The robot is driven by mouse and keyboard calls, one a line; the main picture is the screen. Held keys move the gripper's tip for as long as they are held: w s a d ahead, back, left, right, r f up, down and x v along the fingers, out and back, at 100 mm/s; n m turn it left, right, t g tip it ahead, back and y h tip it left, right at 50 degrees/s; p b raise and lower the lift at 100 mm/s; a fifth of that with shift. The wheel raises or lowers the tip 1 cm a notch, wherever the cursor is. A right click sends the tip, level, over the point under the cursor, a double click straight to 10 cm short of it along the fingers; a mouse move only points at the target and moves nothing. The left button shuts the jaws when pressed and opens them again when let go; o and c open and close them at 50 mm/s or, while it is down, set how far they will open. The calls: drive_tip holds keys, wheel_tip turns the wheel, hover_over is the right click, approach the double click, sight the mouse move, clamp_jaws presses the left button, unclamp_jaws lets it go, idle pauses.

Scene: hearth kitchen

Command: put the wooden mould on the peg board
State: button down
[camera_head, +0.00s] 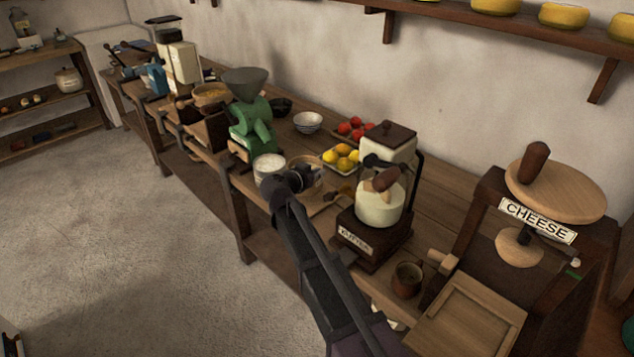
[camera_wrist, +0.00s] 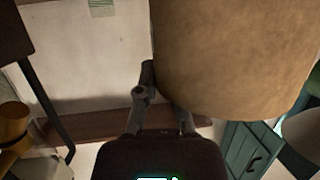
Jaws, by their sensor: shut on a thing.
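My gripper (camera_head: 314,178) is above the long wooden counter, between the green grinder and the butter churn. In the wrist view its fingers (camera_wrist: 164,92) reach up to a large tan, rounded piece, which I take to be the wooden mould (camera_wrist: 235,60). One finger shows at its left edge; the other goes behind it. In the head view a small tan part of the mould (camera_head: 303,162) shows just behind the gripper, mostly hidden. I cannot make out a peg board for certain in either view.
A white pot (camera_head: 268,168) and a tray of lemons (camera_head: 342,157) are close to my gripper. The butter churn (camera_head: 380,203) stands to its right. The cheese press (camera_head: 545,215) is at far right. The floor (camera_head: 120,230) at left is clear.

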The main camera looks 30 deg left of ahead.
sight(317, 190)
drive_tip(key=shift+f+b, duration=1.4)
drive_tip(key=shift+f, duration=0.15)
drive_tip(key=c, duration=0.8)
unclamp_jaws()
drive_tip(key=shift+o, duration=0.2)
drive_tip(key=shift+s, duration=0.1)
drive_tip(key=p+v, duration=0.3)
drive_tip(key=v, duration=0.9)
drive_tip(key=shift+p, duration=0.3)
